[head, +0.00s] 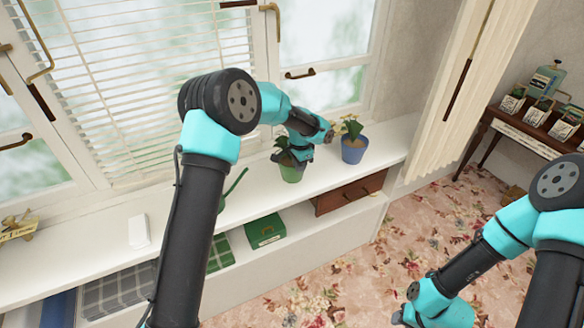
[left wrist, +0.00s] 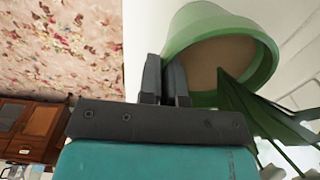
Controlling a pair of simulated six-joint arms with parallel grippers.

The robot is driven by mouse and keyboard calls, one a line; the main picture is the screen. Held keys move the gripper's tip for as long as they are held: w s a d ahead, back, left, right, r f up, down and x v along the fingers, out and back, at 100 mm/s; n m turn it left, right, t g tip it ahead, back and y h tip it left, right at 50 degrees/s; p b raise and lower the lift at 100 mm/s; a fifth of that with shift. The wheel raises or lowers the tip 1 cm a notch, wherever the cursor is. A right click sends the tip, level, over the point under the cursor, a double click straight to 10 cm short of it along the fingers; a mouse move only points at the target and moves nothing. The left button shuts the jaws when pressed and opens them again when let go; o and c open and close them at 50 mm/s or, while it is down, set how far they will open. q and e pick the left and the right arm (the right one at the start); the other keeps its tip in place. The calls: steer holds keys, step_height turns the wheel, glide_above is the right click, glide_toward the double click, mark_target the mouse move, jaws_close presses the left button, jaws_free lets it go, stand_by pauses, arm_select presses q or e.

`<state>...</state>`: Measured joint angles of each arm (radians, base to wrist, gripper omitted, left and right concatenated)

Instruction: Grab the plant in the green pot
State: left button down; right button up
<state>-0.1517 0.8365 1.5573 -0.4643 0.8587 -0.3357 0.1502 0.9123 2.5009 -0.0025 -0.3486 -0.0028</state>
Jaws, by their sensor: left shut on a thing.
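The plant in the green pot (head: 290,173) is on the white window shelf, at the middle of the head view. My left gripper (head: 296,152) is at this pot from above and behind, and partly hides its leaves. In the left wrist view the green pot (left wrist: 192,24) fills the top right, with brown soil and dark green leaves. The left fingers (left wrist: 166,72) are close together at the pot's rim, shut on it. Whether the pot is lifted off the shelf cannot be told. My right arm is at the lower right in the head view; its fingers do not show.
A blue pot with a plant (head: 354,152) stands just right of the green pot. The white shelf (head: 385,140) is otherwise clear there. A green box (head: 265,228) and a brown drawer (head: 350,192) are below. Window blinds are behind; a dark side table is far right.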

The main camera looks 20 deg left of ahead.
arm_select(q)
steer(key=shift+r, duration=0.1)
stand_by(0.3)
steer(key=shift+r, duration=0.45)
step_height(320, 180, up, 3)
steer(key=shift+f, duration=0.15)
steer(key=s+d+r, duration=0.1)
steer(key=s+d, duration=0.3)
steer(key=s, duration=1.1)
steer(key=shift+s+d, duration=0.15)
steer(key=shift+s, duration=0.05)
steer(key=shift+r, duration=0.1)
